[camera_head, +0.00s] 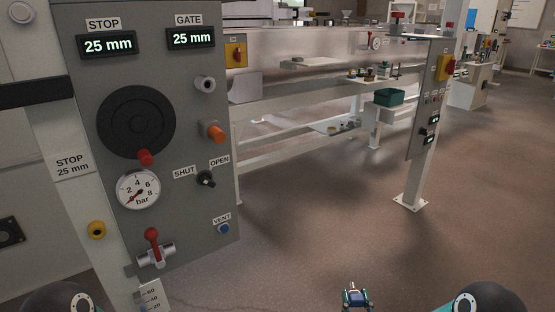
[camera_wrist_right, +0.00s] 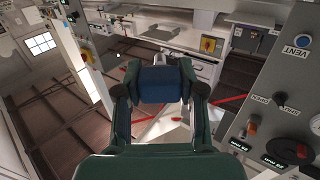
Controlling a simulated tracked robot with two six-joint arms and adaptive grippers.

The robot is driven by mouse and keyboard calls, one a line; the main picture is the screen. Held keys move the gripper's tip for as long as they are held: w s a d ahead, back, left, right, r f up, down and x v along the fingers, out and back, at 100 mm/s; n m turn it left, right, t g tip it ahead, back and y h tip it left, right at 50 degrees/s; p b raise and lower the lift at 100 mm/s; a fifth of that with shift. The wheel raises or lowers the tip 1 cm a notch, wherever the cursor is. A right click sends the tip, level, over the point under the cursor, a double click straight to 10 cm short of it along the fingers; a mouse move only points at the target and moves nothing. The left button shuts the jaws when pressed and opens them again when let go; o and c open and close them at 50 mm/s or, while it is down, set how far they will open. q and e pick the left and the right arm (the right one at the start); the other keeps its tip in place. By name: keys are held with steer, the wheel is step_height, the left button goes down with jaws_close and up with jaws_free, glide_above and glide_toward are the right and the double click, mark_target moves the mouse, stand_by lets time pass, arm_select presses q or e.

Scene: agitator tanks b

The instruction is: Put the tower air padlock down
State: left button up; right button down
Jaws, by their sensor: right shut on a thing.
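My right gripper (camera_head: 355,298) shows small at the bottom edge of the head view, over the floor in front of the grey panel. In the right wrist view the right gripper (camera_wrist_right: 160,80) is shut on a blue block-shaped thing, which I take to be the padlock (camera_wrist_right: 160,88). The held thing appears clear of the panel and the benches. My left gripper is not in view.
The grey control panel (camera_head: 190,120) stands at the left, with gauge (camera_head: 139,189), red-handled valve (camera_head: 153,246) and knobs. A white bench line runs behind, with a green bin (camera_head: 389,97) and small items on its shelf. The brown floor (camera_head: 310,230) is open.

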steer(key=s+r+p, duration=0.2)
steer(key=r+p, duration=1.4)
steer(key=r, duration=0.2)
steer(key=s+r+p, duration=0.1)
steer(key=r+p, duration=1.6)
steer(key=r, duration=0.1)
steer(key=shift+s+r, duration=0.3)
steer(key=shift+s, duration=0.05)
